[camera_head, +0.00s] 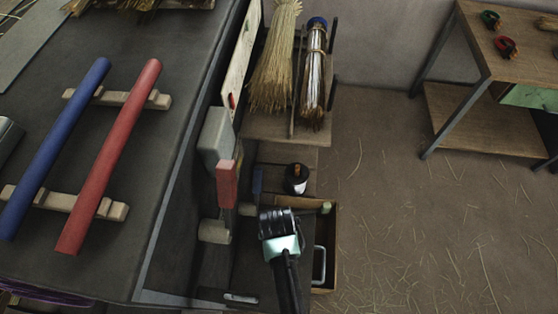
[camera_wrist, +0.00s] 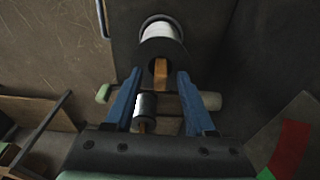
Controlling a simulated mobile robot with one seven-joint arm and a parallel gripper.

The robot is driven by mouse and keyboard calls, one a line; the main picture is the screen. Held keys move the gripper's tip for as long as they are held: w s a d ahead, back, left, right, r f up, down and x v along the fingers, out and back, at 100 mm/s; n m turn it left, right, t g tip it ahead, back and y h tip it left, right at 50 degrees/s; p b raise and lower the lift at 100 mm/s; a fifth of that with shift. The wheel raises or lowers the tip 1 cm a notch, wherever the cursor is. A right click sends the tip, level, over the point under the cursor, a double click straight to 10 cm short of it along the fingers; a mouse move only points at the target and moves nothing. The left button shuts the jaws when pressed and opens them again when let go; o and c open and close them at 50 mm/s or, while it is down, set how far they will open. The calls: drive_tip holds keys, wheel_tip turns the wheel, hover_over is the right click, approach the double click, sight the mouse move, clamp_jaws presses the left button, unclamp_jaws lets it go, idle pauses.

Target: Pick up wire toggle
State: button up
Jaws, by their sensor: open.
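The wire toggle appears to be the pale green rod in the wrist view (camera_wrist: 210,100). It lies crosswise, with one end showing outside each finger and its middle partly hidden. One pale end also shows in the head view (camera_head: 326,207), just right of my wrist. My gripper (camera_wrist: 159,76) is open, its two blue fingers apart and crossing over the rod's line. Whether they touch it I cannot tell. A small dark and silver cylinder (camera_wrist: 145,108) shows between the fingers.
A black and white canister (camera_head: 296,180) with a brown tab stands just beyond the fingertips and shows large in the wrist view (camera_wrist: 160,40). A wooden drawer (camera_head: 331,250) with a metal handle lies beside my wrist. The dark workbench (camera_head: 180,60) is at left. The floor at right is open, with scattered straw.

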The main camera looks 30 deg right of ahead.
drive_tip(key=shift+f, duration=0.25)
clamp_jaws()
drive_tip(key=shift+r, duration=0.1)
wheel_tip(320, 180, up, 10)
drive_tip(key=shift+f+p, duration=0.1)
drive_tip(key=shift+p, duration=0.3)
